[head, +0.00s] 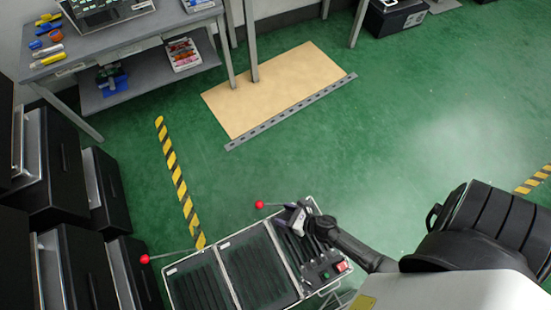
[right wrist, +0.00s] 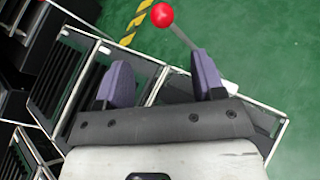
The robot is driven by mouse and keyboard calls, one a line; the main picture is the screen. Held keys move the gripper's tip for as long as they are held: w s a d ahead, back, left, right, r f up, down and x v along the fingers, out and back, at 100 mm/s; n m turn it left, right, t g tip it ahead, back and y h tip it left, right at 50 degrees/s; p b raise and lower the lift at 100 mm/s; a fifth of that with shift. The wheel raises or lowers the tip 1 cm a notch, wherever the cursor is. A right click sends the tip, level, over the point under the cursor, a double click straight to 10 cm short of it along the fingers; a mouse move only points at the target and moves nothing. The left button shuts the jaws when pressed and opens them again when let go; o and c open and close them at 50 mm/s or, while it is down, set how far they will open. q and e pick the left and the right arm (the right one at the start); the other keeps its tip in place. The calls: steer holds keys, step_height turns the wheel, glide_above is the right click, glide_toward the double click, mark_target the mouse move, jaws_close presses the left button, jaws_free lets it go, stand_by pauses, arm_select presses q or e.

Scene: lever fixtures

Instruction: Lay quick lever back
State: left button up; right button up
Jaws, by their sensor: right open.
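Two levers with red ball knobs show on a slotted black box fixture (head: 245,262) in the head view. The other lever's red knob (head: 145,259) sticks out at the left end on a thin rod. Which one is the quick lever I cannot tell. In the right wrist view, my right gripper (right wrist: 160,72) is open, with its two purple-grey fingers apart. The near red knob (right wrist: 162,14) is beyond the fingertips, and its rod runs down behind the right finger. My left gripper is not in view.
A small control box (head: 323,266) with a red button sits at the fixture's right end. Black drawer cabinets (head: 70,180) stand at the left. A workbench (head: 110,45) with tools is at the back left. Open green floor (head: 400,130) lies beyond the fixture.

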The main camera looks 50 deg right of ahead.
steer(key=shift+v, duration=0.85)
